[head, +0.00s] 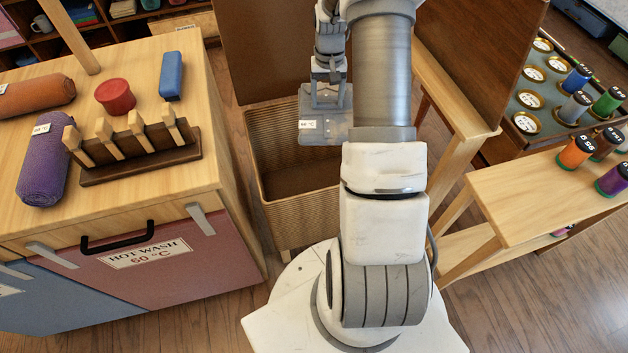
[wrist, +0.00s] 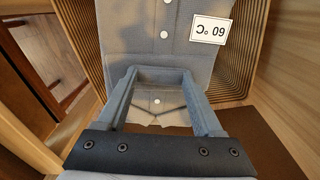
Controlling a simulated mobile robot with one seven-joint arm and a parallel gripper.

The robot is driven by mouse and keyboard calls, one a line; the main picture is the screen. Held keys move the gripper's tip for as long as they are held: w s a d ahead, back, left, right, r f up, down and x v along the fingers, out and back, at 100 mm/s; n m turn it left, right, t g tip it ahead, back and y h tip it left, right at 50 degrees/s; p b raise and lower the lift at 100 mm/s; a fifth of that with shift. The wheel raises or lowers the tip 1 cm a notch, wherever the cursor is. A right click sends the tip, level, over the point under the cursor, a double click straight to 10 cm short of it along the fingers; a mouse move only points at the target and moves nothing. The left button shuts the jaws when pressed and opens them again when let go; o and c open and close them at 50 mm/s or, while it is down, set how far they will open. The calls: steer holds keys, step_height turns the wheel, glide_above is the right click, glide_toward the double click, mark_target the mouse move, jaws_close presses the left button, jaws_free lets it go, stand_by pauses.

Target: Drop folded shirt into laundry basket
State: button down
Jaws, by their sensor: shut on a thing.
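The folded shirt (head: 318,129) is grey-blue with a white tag and light buttons. In the wrist view the shirt (wrist: 150,38) lies beyond and between the fingers, its tag reading 60 °C upside down. My gripper (head: 327,98) is shut on the shirt and holds it over the laundry basket. The laundry basket (head: 297,212) is a tan ribbed box with an open top, standing on the floor. Its ribbed walls (wrist: 256,55) also show behind the shirt in the wrist view. My arm hides the basket's right side.
A wooden cabinet (head: 230,160) with a pink "HOT WASH 60 °C" front stands left of the basket, holding rolled cloths and a peg rack (head: 140,150). A wooden bench (head: 540,195) with thread spools is at right. Brown panels (head: 265,45) stand behind the basket.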

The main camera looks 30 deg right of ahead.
mark_target(326, 111)
steer(key=shift+f+b, duration=1.35)
steer(key=shift+f, duration=0.95)
jaws_free()
step_height(326, 111, up, 18)
steer(key=p, duration=0.5)
steer(key=shift+f, duration=0.25)
